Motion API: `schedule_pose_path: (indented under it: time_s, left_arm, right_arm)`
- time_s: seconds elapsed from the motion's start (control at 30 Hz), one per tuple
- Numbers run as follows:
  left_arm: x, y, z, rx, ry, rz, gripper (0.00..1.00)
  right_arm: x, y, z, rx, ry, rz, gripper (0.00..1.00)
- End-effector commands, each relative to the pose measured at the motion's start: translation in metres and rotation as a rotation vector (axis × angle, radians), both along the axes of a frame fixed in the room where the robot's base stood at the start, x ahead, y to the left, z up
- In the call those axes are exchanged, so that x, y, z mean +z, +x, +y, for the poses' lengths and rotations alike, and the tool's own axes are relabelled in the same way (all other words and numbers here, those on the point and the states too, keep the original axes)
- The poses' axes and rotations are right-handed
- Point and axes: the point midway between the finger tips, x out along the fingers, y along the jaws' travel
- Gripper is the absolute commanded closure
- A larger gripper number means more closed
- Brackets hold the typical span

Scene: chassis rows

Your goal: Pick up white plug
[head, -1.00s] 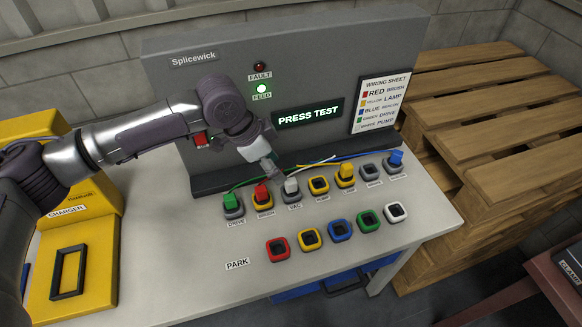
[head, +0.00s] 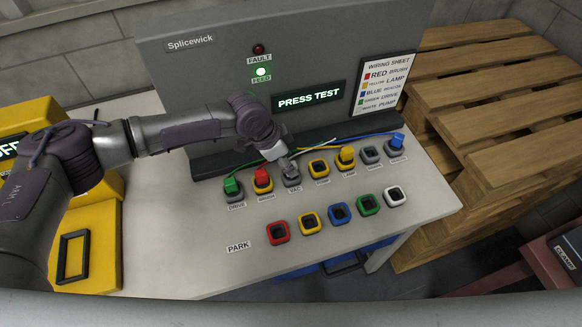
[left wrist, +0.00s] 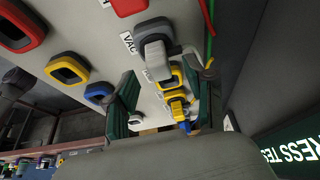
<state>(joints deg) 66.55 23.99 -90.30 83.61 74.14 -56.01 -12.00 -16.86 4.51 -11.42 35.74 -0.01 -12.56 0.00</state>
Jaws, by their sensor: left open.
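The white plug (left wrist: 156,50) stands in the VAC socket (head: 292,187); in the left wrist view it looks pale grey beside the VAC label. My right gripper is not in view.
Red (head: 262,177) and green (head: 231,185) plugs stand left of the VAC socket, yellow (head: 347,155) and blue (head: 397,141) ones to the right. A front row of coloured park sockets (head: 339,211) is empty. The grey panel (head: 215,75) rises close behind.

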Motion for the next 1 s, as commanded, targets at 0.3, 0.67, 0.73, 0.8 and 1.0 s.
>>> schedule_pose_path:
  time_s: [0.3,0.67,0.73,0.8,1.0]
  left_arm:
    - [-0.029,0.003,-0.009,0.000,0.000,0.000,0.46]
    - [-0.029,0.003,-0.009,0.000,0.000,0.000,0.78]
    - [-0.029,0.003,-0.009,0.000,0.000,0.000,0.89]
    - [-0.029,0.003,-0.009,0.000,0.000,0.000,1.00]
    - [-0.029,0.003,-0.009,0.000,-0.001,0.000,1.00]
  right_arm:
    - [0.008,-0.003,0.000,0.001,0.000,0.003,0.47]
    - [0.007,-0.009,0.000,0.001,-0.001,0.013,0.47]
    - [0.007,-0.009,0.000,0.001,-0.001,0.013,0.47]
    - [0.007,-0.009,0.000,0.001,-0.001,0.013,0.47]
    - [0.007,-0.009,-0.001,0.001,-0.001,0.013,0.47]
